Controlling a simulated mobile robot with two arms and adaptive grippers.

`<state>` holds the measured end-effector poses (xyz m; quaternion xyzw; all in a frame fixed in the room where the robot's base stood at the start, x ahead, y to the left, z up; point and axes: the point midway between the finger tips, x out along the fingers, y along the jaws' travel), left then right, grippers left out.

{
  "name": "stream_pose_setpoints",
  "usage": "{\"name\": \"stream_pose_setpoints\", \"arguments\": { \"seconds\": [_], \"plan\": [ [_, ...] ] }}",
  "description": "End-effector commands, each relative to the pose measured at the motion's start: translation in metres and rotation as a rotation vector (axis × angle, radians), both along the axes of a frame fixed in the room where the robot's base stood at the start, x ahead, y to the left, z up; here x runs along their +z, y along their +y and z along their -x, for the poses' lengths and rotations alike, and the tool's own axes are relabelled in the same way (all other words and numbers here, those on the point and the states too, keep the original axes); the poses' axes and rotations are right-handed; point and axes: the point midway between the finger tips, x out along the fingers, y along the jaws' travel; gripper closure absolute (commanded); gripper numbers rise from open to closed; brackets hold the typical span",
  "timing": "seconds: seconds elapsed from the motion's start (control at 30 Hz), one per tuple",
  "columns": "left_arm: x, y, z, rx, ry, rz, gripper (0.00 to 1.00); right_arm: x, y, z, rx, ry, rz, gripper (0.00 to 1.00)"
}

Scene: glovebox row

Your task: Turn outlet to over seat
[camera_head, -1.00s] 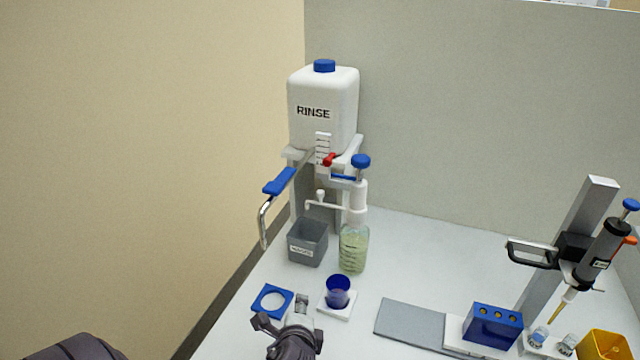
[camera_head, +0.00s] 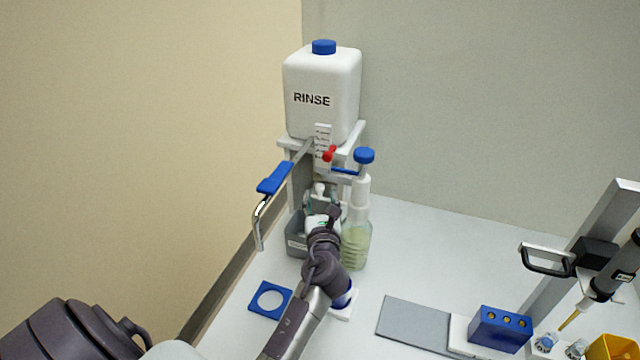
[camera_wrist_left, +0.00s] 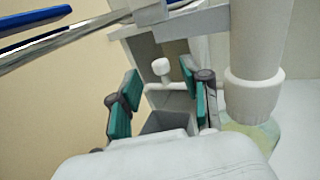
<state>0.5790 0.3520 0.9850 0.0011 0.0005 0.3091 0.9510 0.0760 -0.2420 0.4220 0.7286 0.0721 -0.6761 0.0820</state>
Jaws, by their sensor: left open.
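The green-tinted pump bottle (camera_head: 355,245) with a blue-capped white dispenser head (camera_head: 363,188) stands in front of the rinse stand. Its thin white outlet tube reaches left over the grey waste box (camera_head: 297,243). In the left wrist view the outlet (camera_wrist_left: 176,87), with a white knob (camera_wrist_left: 162,66), shows between the teal pads. My left gripper (camera_wrist_left: 160,95) is open around it, with a gap on both sides. In the head view my left arm hides much of the outlet and box. A blue square seat with a round hole (camera_head: 287,302) lies on the bench. My right gripper is not in view.
The white RINSE tank (camera_head: 322,85) on its stand has a blue lever (camera_head: 274,179) and curved metal spout (camera_head: 259,225) projecting left. A blue cup (camera_head: 340,297) is partly behind my arm. A grey plate (camera_head: 412,327), blue rack (camera_head: 500,328) and pipette stand (camera_head: 605,240) are right.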

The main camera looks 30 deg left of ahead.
Motion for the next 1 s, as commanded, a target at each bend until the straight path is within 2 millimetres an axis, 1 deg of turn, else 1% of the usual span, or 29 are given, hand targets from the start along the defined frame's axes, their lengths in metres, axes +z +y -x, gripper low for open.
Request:
{"name": "stream_pose_setpoints", "arguments": {
  "seconds": [0.03, 0.1, 0.3, 0.5, 0.67, 0.7, 0.77, 0.8, 0.97, 1.0],
  "plan": [
    [0.001, 0.006, -0.009, 0.001, -0.002, -0.001, 0.53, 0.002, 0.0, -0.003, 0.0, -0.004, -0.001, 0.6],
    [0.001, 0.014, -0.019, 0.001, -0.001, 0.001, 0.53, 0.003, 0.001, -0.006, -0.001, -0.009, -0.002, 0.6],
    [0.0, 0.026, -0.037, 0.0, -0.002, 0.002, 0.53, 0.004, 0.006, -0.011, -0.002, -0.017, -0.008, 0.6],
    [-0.001, 0.03, -0.041, 0.0, -0.001, 0.003, 0.53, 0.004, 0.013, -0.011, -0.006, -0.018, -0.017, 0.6],
    [-0.001, 0.03, -0.041, 0.0, -0.001, 0.003, 0.53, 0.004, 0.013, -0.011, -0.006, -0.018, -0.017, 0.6],
    [-0.001, 0.03, -0.041, 0.0, -0.001, 0.003, 0.56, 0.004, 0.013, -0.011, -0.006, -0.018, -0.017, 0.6],
    [-0.001, 0.03, -0.041, 0.0, -0.001, 0.003, 0.66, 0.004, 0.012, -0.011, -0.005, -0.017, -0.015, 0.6],
    [-0.001, 0.03, -0.041, 0.0, 0.0, 0.002, 0.73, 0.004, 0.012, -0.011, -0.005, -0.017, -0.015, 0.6],
    [-0.001, 0.03, -0.041, 0.0, 0.0, 0.002, 0.99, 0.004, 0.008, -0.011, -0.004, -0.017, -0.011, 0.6],
    [-0.001, 0.03, -0.041, 0.0, 0.0, 0.002, 1.0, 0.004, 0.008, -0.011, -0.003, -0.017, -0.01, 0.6]
  ]
}}
